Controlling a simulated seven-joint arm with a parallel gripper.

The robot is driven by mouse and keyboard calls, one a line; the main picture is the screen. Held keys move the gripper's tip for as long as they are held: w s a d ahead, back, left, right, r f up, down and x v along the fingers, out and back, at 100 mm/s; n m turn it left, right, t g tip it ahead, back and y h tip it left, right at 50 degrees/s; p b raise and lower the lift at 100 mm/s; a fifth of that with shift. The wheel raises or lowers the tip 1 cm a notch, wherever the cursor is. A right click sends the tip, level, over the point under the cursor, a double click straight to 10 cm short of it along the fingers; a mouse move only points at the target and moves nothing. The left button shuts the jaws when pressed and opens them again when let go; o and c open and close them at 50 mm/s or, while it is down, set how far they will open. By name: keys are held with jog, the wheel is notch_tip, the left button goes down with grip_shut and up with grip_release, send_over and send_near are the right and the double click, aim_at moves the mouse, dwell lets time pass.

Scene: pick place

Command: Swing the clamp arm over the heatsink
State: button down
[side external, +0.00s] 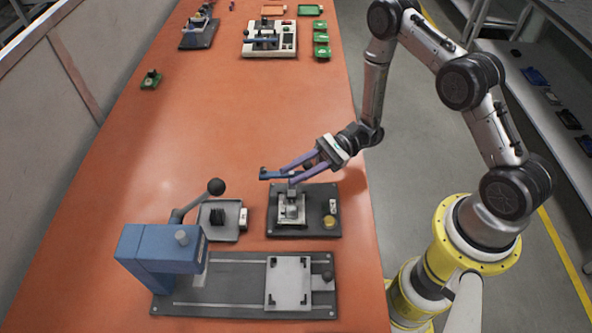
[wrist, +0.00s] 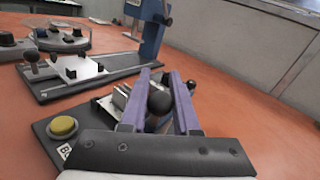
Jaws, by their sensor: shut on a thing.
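My gripper (side external: 279,178) is low over a dark fixture plate (side external: 321,225) near the table's right edge. Its two purple fingers also show in the wrist view (wrist: 159,76), where a black ball knob (wrist: 160,103) sits between them. The gripper is shut on the clamp arm, whose blue bar end (side external: 265,173) seems to show by the fingertips. The fingers hide most of the arm. A silvery finned block, likely the heatsink (wrist: 120,96), sits on the plate left of the fingers in the wrist view. A yellow button (wrist: 64,127) is at the plate's corner.
A blue press (side external: 150,250) on a long rail base (side external: 215,298) stands in front. A grey tray (side external: 218,233) with a black part is left of the fixture. More fixtures (side external: 268,38) and green trays (side external: 321,39) are at the back. The middle of the orange table is clear.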

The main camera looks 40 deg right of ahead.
jog(key=shift+g, duration=0.3)
jog(key=n+g, duration=0.4)
jog(key=g, duration=0.1)
jog(key=d+n+g, duration=0.1)
jog(key=g, duration=0.2)
jog(key=shift+n+h, duration=0.4)
jog(key=n+g+h, duration=0.1)
jog(key=n+g, duration=0.1)
jog(key=n+g+h, duration=0.1)
jog(key=g+h, duration=0.1)
jog(key=g, duration=0.1)
jog(key=d+n+g+h, duration=0.1)
jog(key=n+g, duration=0.1)
jog(key=shift+w+n+g+h, duration=0.25)
jog(key=shift+n+g+h, duration=0.05)
jog(key=shift+g+h, duration=0.1)
jog(key=c, duration=0.7)
grip_release()
jog(key=shift+o, duration=0.2)
jog(key=shift+r, duration=0.1)
